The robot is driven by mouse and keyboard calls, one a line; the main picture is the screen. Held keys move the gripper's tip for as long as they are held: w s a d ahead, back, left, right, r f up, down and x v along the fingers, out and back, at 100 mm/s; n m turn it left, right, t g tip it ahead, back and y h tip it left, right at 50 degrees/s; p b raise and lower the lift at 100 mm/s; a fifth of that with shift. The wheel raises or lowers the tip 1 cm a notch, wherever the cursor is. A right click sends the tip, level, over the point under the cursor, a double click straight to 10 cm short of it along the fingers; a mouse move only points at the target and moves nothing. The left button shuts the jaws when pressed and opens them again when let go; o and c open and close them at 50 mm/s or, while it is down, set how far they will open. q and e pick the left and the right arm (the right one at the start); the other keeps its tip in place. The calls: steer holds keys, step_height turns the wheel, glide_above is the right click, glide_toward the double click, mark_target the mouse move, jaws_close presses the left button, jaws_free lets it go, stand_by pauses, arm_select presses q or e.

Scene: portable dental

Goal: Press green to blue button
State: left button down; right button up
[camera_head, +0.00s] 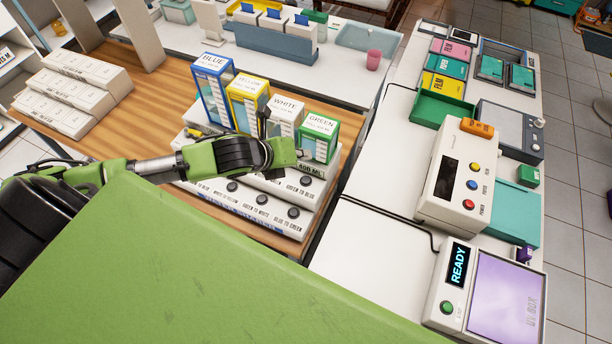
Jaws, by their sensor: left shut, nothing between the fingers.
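A white button panel (265,225) with black buttons lies at the front of the wooden table. A label reading GREEN TO BLUE shows on its upper row at the right, with a black button (305,181) by it. My left gripper (286,152) is shut and empty, reaching in from the left above the panel, in front of the boxes. Its arm hides part of the upper row. I cannot tell whether it touches a button. Blue (212,92), yellow (245,97), white (286,115) and green (319,133) labelled boxes stand behind the panel. My right gripper is not in view.
White labelled boxes (75,85) lie at the table's left. A white counter on the right holds a device with coloured buttons (458,178), a READY display unit (458,265) and a green tray (440,108). A pink cup (373,60) stands at the back.

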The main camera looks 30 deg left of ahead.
arm_select(q)
steer(key=b, duration=0.7)
glide_above(306, 180)
steer(key=f, duration=0.7)
steer(key=shift+s+a+f, duration=0.1)
steer(key=shift+s+a, duration=0.05)
steer(key=shift+s, duration=0.25)
steer(key=shift+w+f+b, duration=0.1)
steer(key=shift+f+b, duration=0.3)
steer(key=shift+f, duration=0.45)
steer(key=shift+f, duration=0.4)
